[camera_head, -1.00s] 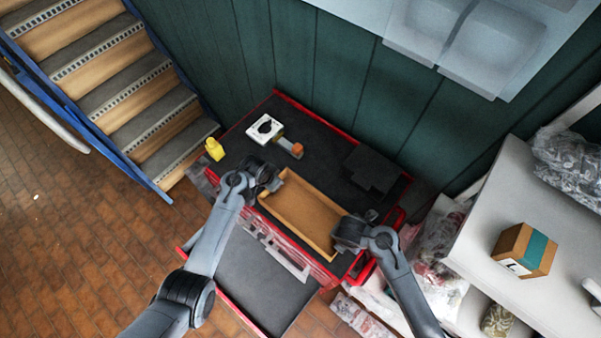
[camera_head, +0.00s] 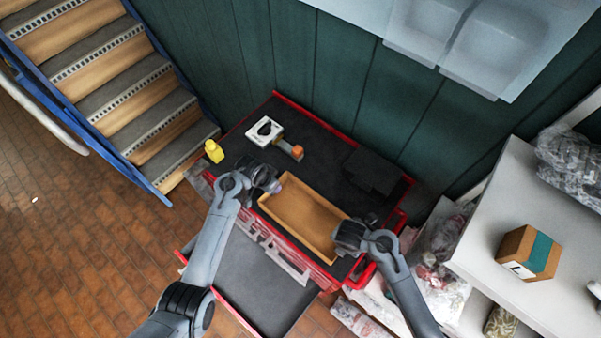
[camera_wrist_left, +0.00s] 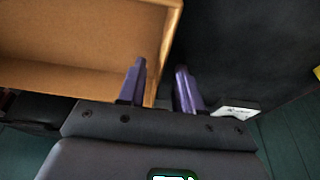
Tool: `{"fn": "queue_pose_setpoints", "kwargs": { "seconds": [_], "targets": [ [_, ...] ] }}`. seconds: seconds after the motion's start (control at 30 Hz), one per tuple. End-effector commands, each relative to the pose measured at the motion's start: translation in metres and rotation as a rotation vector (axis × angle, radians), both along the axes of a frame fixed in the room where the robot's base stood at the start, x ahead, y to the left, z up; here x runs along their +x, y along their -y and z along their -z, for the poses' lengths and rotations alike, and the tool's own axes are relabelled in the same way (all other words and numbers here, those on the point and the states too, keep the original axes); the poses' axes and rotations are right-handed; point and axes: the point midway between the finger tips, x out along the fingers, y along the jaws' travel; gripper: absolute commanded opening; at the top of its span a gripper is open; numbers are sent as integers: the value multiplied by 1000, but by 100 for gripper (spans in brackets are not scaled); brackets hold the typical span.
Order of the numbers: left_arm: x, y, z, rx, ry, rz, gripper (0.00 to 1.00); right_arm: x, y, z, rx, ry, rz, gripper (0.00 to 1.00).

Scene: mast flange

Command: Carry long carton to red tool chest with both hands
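The long carton (camera_head: 303,216), a shallow open tan tray, lies on the dark top of the red tool chest (camera_head: 322,150). My left gripper (camera_head: 277,186) is at the carton's left end. In the left wrist view its two fingers (camera_wrist_left: 160,88) are apart, one on each side of the carton's end wall (camera_wrist_left: 165,55), with a gap showing. My right gripper (camera_head: 343,238) is at the carton's right end; its fingers are hidden by its own body, so its grip does not show.
Stairs (camera_head: 125,85) rise at left; a white shelf (camera_head: 505,215) with a box (camera_head: 528,253) stands at right.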

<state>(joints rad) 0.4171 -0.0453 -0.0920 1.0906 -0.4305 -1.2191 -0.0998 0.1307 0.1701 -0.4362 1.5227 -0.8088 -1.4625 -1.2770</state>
Motion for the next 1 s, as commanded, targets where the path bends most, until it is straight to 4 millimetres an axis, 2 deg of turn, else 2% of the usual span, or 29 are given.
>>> {"fn": "queue_pose_setpoints", "kwargs": {
  "seconds": [0.3, 0.5, 0.73, 1.0],
  "targets": [
    [-13, -8, -53, -3, 3, -1, 34, 0, 0, 0, 0, 0, 0, 34],
    [-19, -13, -77, -1, 1, -1, 34, 0, 0, 0, 0, 0, 0, 34],
    [-22, -15, -86, -1, 1, 0, 34, -1, -3, -10, 4, -1, 1, 34],
    [-22, -16, -86, 0, 0, 0, 34, -6, -8, -52, 9, 2, 2, 34]
  ]
}}
